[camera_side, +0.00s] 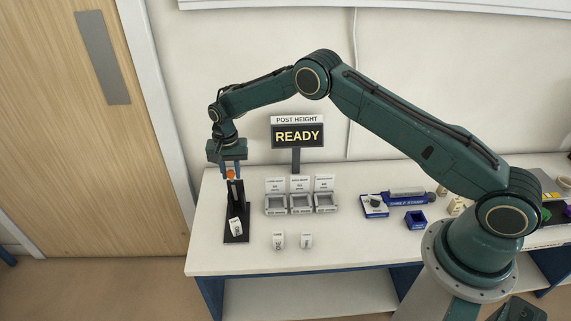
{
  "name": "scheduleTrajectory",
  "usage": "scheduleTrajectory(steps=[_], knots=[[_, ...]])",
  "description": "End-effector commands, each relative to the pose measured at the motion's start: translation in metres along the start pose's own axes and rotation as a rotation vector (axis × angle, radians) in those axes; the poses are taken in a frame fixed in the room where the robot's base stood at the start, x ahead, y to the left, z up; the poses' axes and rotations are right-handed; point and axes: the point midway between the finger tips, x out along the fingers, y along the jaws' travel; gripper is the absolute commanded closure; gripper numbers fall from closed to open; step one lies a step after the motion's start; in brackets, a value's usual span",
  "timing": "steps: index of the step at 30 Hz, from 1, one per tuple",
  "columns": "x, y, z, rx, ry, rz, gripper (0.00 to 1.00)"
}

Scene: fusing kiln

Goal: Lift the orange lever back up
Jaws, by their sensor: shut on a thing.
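The orange lever end (231,174) is at the top of a dark upright stand (238,194) near the left edge of the white table. My gripper (231,170) points down from above and is shut on the orange lever end. The fingers partly cover it. A white tagged piece (236,226) rests tilted on the black base of the stand. How far the lever is raised is too small to tell.
A sign reading "POST HEIGHT READY" (297,136) stands behind three grey trays (300,204). Two small white pieces (278,241) (307,241) lie in front. A blue box (416,222) and stamp items (408,194) are further right. The table's front middle is clear.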

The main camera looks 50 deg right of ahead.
Motion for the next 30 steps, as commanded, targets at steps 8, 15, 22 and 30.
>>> scheduleTrajectory(steps=[8,15,22,30], knots=[[-0.001,-0.001,-0.003,0.001,0.003,-0.003,0.86],[0.0,-0.001,-0.012,0.001,0.003,-0.003,0.86],[0.0,-0.001,-0.023,0.0,0.003,-0.003,0.86],[0.001,-0.001,-0.029,0.0,0.002,-0.002,0.87]])
